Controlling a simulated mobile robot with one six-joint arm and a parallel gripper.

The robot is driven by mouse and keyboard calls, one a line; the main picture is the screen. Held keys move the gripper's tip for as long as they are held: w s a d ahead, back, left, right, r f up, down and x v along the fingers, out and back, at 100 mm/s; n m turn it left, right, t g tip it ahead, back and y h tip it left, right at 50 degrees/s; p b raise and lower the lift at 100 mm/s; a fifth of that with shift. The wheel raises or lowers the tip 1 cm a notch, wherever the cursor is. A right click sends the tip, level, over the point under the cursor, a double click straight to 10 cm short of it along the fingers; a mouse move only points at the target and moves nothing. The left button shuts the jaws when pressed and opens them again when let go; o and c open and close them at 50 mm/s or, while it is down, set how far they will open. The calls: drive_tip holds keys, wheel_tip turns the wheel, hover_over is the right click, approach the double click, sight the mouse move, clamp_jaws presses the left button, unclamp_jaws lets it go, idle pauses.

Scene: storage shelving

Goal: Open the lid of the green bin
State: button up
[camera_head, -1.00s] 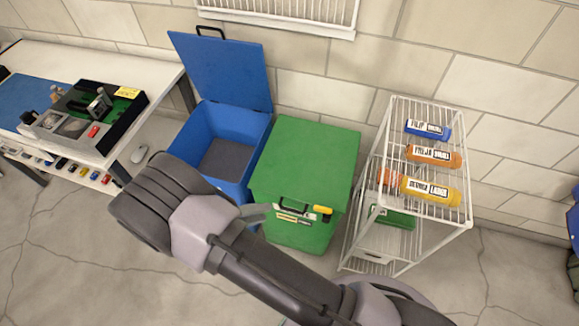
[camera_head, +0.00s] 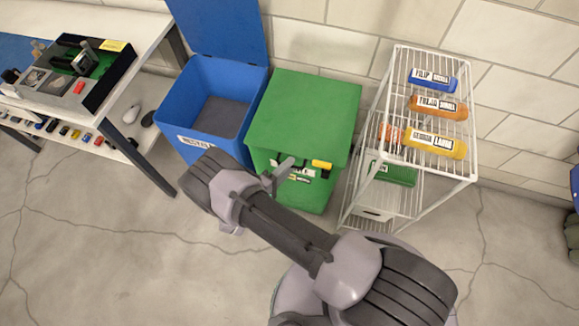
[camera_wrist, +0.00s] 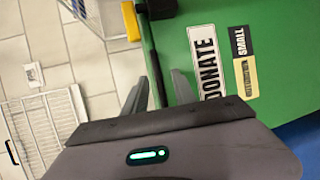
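The green bin (camera_head: 304,112) stands on the floor with its green lid down. Its front bears a black handle, labels and a yellow part (camera_head: 321,164). My gripper (camera_head: 284,172) is at the front of the bin, partly covering the handle and labels. In the wrist view my gripper (camera_wrist: 157,92) is open, its two grey fingers apart. The black handle (camera_wrist: 154,72) runs between the fingers there; whether they touch it I cannot tell.
A blue bin (camera_head: 214,140) with its lid up stands left of the green bin. A white wire rack (camera_head: 400,205) with several bottles stands close on the right. A worktable (camera_head: 150,25) is at the far left. The floor in front is clear.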

drive_tip(key=shift+w+d+f, duration=0.1)
drive_tip(key=shift+w+d, duration=0.35)
drive_tip(key=shift+w, duration=0.05)
drive_tip(key=shift+c, duration=0.2)
clamp_jaws()
idle(1.0)
